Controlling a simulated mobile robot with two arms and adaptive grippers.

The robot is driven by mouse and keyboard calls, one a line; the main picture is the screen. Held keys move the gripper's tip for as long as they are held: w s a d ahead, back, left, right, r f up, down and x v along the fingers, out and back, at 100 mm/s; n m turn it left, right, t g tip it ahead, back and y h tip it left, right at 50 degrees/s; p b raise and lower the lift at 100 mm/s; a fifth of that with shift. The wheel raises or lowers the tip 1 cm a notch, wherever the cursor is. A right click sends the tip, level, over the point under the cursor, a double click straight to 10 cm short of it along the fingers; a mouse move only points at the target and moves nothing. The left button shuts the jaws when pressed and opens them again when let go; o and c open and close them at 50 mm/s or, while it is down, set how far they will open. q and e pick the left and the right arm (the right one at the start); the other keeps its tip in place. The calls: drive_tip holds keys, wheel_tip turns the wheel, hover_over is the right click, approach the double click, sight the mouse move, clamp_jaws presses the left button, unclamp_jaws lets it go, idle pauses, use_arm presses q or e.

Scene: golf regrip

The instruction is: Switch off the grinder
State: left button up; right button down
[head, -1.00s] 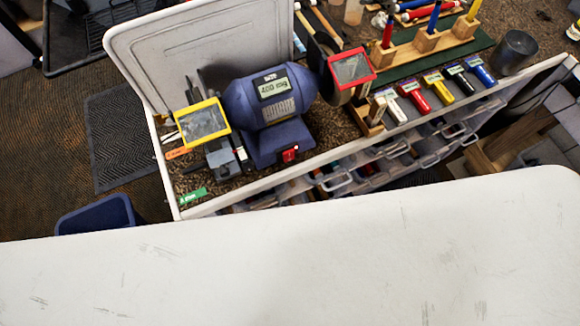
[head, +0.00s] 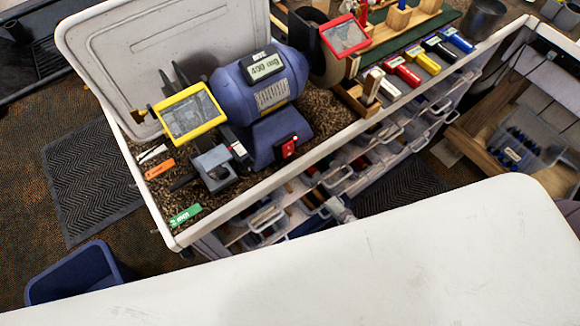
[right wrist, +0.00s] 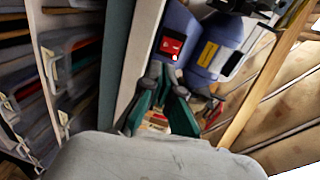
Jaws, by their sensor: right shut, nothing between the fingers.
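The blue bench grinder (head: 262,95) stands in the light-rimmed bench-top tray in the head view, with a small display on top. Its red switch (head: 288,149) is on the front of the base. In the right wrist view the grinder (right wrist: 180,22) shows beyond the fingers, with its red switch (right wrist: 171,46) facing me. My right gripper (right wrist: 162,88) is shut and empty, apart from the switch, which appears above the fingers in that view. I cannot make out the right gripper clearly in the head view. My left gripper is not in view.
A white surface (head: 330,270) fills the front. Yellow (head: 187,115) and red (head: 345,36) framed shields flank the grinder. Drawers (head: 270,215) line the bench front. Coloured blocks (head: 403,72) lie at the right, and a blue bin (head: 75,275) stands on the floor at left.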

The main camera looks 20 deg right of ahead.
drive_tip(key=shift+r, duration=0.55)
drive_tip(key=p, duration=0.4)
approach(288, 155)
drive_tip(key=x, duration=0.6)
drive_tip(key=shift+w+a+r, duration=0.1)
drive_tip(key=shift+w, duration=0.05)
drive_tip(key=shift+w+a, duration=0.15)
drive_tip(key=shift+w, duration=0.35)
